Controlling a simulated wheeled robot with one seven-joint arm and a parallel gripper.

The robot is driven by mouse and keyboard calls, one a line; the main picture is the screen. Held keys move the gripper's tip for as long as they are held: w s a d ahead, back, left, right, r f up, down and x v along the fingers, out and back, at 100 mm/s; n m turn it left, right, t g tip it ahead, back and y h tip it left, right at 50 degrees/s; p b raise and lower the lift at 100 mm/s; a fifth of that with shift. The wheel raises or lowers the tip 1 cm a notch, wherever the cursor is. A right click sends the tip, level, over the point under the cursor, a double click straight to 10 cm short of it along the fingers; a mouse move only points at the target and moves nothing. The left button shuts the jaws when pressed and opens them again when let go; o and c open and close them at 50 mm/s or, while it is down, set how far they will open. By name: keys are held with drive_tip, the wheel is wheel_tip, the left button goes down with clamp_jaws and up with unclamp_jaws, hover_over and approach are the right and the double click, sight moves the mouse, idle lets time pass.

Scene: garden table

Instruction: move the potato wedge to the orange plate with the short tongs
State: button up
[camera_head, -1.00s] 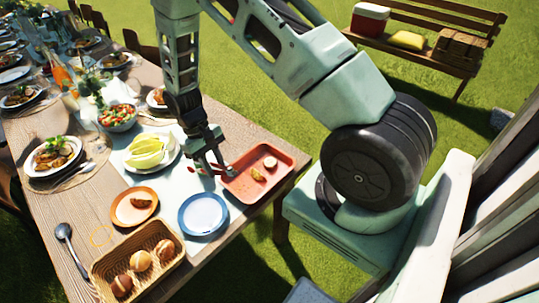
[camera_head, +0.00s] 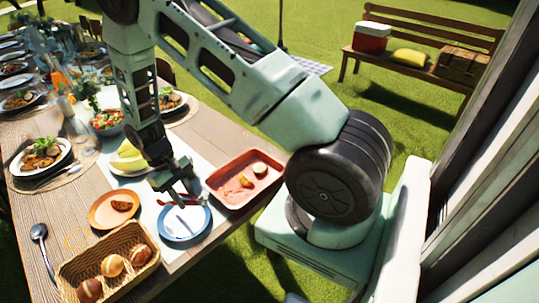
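The orange plate (camera_head: 104,213) lies near the table's front with a brown piece (camera_head: 121,202) on it. The reddish tray (camera_head: 228,195) to the right holds a small golden piece (camera_head: 245,181), which looks like a potato wedge, and a paler round piece (camera_head: 260,168). My gripper (camera_head: 180,198) points down over the far part of the blue plate (camera_head: 184,229), between the orange plate and the tray. Small red parts show on both sides of its fingertips. I cannot make out the short tongs or whether the fingers are closed on anything.
A wicker basket (camera_head: 70,272) with several rolls stands at the front left, beside a spoon (camera_head: 41,240). A plate of pale green-yellow slices (camera_head: 128,160) is partly hidden behind my gripper. Set plates and glasses fill the far left. A bench stands on the grass.

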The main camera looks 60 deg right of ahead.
drive_tip(key=s+d+r+p, duration=0.2)
drive_tip(key=s+d, duration=0.5)
drive_tip(key=d, duration=0.4)
drive_tip(key=s+d+r+p, duration=0.3)
drive_tip(key=s+d+r, duration=0.1)
drive_tip(key=s+d, duration=0.4)
drive_tip(key=d, duration=0.2)
drive_tip(key=shift+s+d+r+m+p, duration=0.15)
drive_tip(key=shift+d+r+m+p, duration=0.15)
drive_tip(key=shift+d+m, duration=0.1)
drive_tip(key=shift+f, duration=0.15)
wheel_tip(320, 180, down, 10)
drive_tip(key=b, duration=0.8)
